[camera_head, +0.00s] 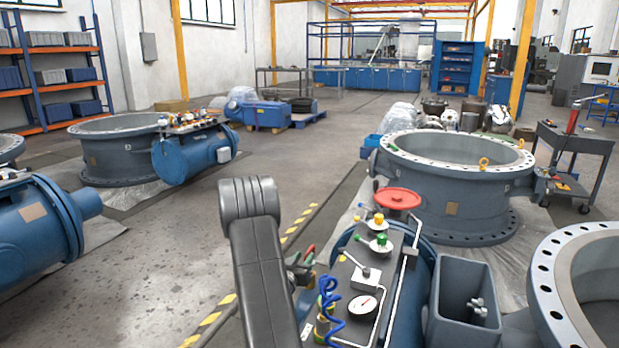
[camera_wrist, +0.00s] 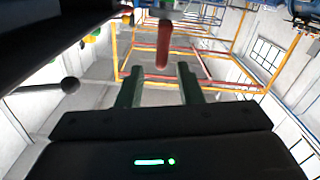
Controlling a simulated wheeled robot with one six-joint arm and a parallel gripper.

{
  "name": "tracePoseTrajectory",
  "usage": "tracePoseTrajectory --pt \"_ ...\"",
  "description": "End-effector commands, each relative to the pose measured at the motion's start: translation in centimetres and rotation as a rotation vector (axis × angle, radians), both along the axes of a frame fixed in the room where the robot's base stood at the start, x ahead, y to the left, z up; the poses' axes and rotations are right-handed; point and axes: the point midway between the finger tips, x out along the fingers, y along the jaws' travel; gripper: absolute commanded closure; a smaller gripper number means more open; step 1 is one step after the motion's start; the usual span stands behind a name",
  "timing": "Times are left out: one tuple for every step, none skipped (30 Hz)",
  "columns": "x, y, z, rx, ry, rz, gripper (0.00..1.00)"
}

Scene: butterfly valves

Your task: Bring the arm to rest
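My gripper (camera_wrist: 158,70) shows in the wrist view with its two dark green fingers apart and nothing between them. A red rod-like part (camera_wrist: 163,44) hangs just past the fingertips; I cannot tell whether it touches them. The panel carries a red handwheel (camera_head: 398,198), green-and-yellow knobs (camera_head: 381,240), a white-based lever (camera_head: 367,275), a round gauge (camera_head: 363,306) and a blue coiled hose (camera_head: 329,300).
A large flanged valve body (camera_head: 455,195) stands behind the panel, and a grey open box (camera_head: 463,305) sits right of it. Another flanged ring (camera_head: 585,290) is at the right edge. A tool cart (camera_head: 575,150) stands farther back.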

Motion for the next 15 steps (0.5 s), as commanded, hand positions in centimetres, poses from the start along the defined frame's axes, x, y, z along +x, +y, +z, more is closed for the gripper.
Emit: tracePoseTrajectory --pt "1.0 -0.5 -0.2 0.001 -0.002 -0.003 0.67" --pt "1.6 -0.8 -0.2 0.001 -0.002 -0.003 0.67" --pt "2.3 -1.0 -0.2 0.000 -0.002 -0.002 0.67" --pt "2.8 -1.3 -0.2 0.001 -0.002 -0.003 0.67" --pt "3.3 -1.5 -0.2 0.001 -0.002 -0.002 0.67" --pt "4.0 -1.7 -0.1 0.000 -0.002 -0.001 0.67" --pt "4.4 -1.9 -0.2 0.000 -0.001 -0.001 0.67" --pt "4.9 -2.0 -0.2 0.000 -0.001 -0.001 0.67" --pt "5.4 -2.3 -0.1 0.000 -0.001 -0.001 0.67" --pt "5.7 -2.4 -0.1 0.000 -0.001 -0.001 0.67" --pt "6.0 -2.5 -0.1 0.001 0.000 0.000 0.67" --pt "6.2 -2.6 -0.3 0.000 0.001 0.001 0.67" --pt "6.1 -2.5 -0.8 -0.001 0.003 0.002 0.67" --pt "6.1 -2.5 -1.0 -0.001 0.004 0.001 0.67" --pt "6.1 -2.5 -1.2 -0.001 0.003 0.002 0.67"
